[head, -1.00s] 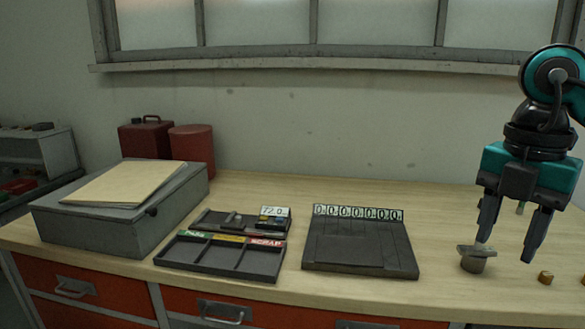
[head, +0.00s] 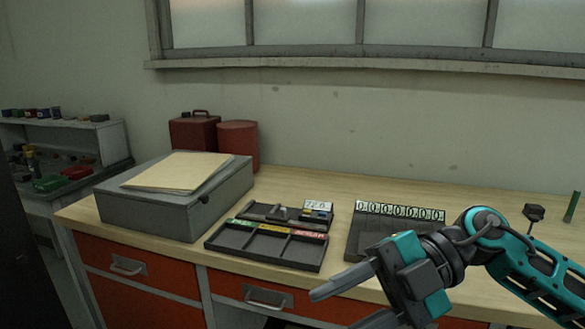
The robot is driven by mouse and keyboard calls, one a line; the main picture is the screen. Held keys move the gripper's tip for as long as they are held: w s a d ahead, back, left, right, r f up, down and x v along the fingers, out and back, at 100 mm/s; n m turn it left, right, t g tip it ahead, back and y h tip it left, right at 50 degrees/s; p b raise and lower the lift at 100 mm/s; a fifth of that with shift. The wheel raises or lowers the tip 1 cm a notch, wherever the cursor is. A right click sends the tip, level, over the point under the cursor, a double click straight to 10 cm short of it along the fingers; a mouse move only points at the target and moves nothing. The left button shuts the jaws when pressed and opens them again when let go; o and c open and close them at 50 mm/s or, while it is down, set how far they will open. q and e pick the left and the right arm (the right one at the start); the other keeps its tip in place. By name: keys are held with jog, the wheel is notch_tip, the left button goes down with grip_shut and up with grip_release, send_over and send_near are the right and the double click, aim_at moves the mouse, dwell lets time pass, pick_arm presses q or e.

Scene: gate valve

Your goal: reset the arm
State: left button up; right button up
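My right arm (head: 530,270) comes in from the right, low in the picture. Its gripper (head: 338,310) points left, in front of the bench's front edge. Its two fingers are apart with nothing seen between them; the lower finger is partly cut off by the bottom edge. The arm and gripper cover part of the dark board with the number strip (head: 375,228) and the bench's right side. My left gripper is not in view.
The wooden bench (head: 330,182) holds a sorting tray (head: 265,247), a smaller tray with a display (head: 262,212) and a grey box with folders (head: 165,210). Red containers (head: 215,140) stand behind. A small black object (head: 534,212) and green rod (head: 572,207) are at right.

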jog(key=w+a+m+t+y, duration=0.3)
jog(key=w+m+t+y, duration=0.1)
jog(key=m+t+y, duration=0.45)
jog(key=w+d+f+m+t+h, duration=0.2)
jog(key=d+f+m+t+h, duration=0.2)
jog(key=f+m+t+h, duration=0.3)
jog(key=w+d+f+m+t+h, duration=0.25)
jog(key=f+m+t+h, duration=0.25)
jog(key=f+m+t, duration=0.25)
jog(key=s+d+f+m+g+h, duration=0.3)
jog(key=s+f, duration=0.3)
jog(key=f, duration=0.4)
jog(key=s+d+f+m+g+h, duration=0.3)
jog(key=s+f, duration=0.4)
jog(key=f, duration=0.4)
jog(key=shift+s+d+g+h, duration=0.25)
jog(key=shift+d+g+h, duration=0.65)
jog(key=shift+h, duration=0.35)
jog(key=shift+d, duration=0.1)
jog(key=shift+c, duration=0.4)
jog(key=shift+d, duration=0.15)
